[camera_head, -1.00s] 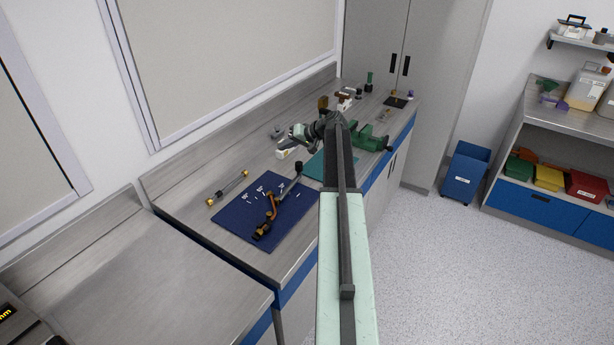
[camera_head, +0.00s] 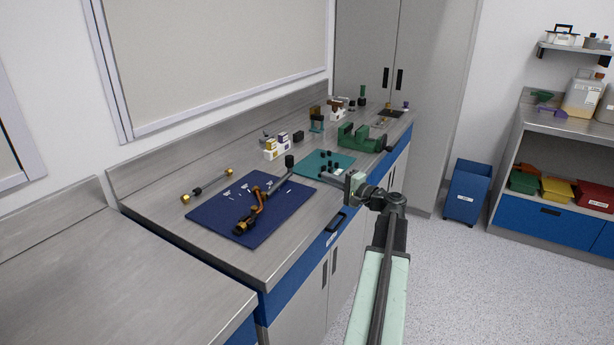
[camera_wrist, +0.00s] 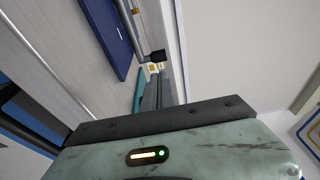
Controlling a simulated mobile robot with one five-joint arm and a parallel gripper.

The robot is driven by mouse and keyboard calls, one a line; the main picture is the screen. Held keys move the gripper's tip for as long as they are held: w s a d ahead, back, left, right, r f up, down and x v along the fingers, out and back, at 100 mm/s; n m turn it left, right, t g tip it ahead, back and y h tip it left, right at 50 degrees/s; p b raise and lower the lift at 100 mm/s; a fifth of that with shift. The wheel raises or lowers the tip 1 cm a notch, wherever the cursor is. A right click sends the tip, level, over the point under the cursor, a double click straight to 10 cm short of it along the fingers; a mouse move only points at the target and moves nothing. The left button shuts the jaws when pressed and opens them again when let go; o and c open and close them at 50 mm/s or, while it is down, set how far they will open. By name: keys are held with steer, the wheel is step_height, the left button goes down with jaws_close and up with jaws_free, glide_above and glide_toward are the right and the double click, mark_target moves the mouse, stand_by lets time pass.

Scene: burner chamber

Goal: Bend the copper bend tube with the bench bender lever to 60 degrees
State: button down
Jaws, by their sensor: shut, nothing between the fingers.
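The bench bender (camera_head: 240,226) stands on a dark blue mat (camera_head: 285,211) on the steel bench. A copper-coloured bent piece (camera_head: 258,200), apparently the bend tube, shows along it; its exact angle is too small to read. The lever ends in a black knob (camera_head: 289,160) beyond the mat's far edge. The knob also shows in the wrist view (camera_wrist: 155,57), with the mat (camera_wrist: 105,30) beside it. My gripper (camera_head: 353,187) is at the bench's front edge, right of the lever and apart from it.
A straight tube with brass ends (camera_head: 207,186) lies behind the mat. A teal mat (camera_head: 312,164) with small black parts, white-and-yellow boxes (camera_head: 277,150) and a green vise (camera_head: 361,138) stand farther along. A blue bin (camera_head: 466,190) stands on the floor.

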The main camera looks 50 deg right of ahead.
mark_target(291, 163)
steer(key=w, duration=1.3)
steer(key=shift+w+a, duration=0.2)
steer(key=shift+w, duration=0.15)
steer(key=shift+w+a+n+y, duration=0.2)
steer(key=shift+w+n+y, duration=0.15)
steer(key=shift+w, duration=0.55)
steer(key=shift+s, duration=0.35)
steer(key=s, duration=0.4)
steer(key=s+d, duration=0.1)
steer(key=s, duration=0.8)
steer(key=shift+s+d, duration=0.2)
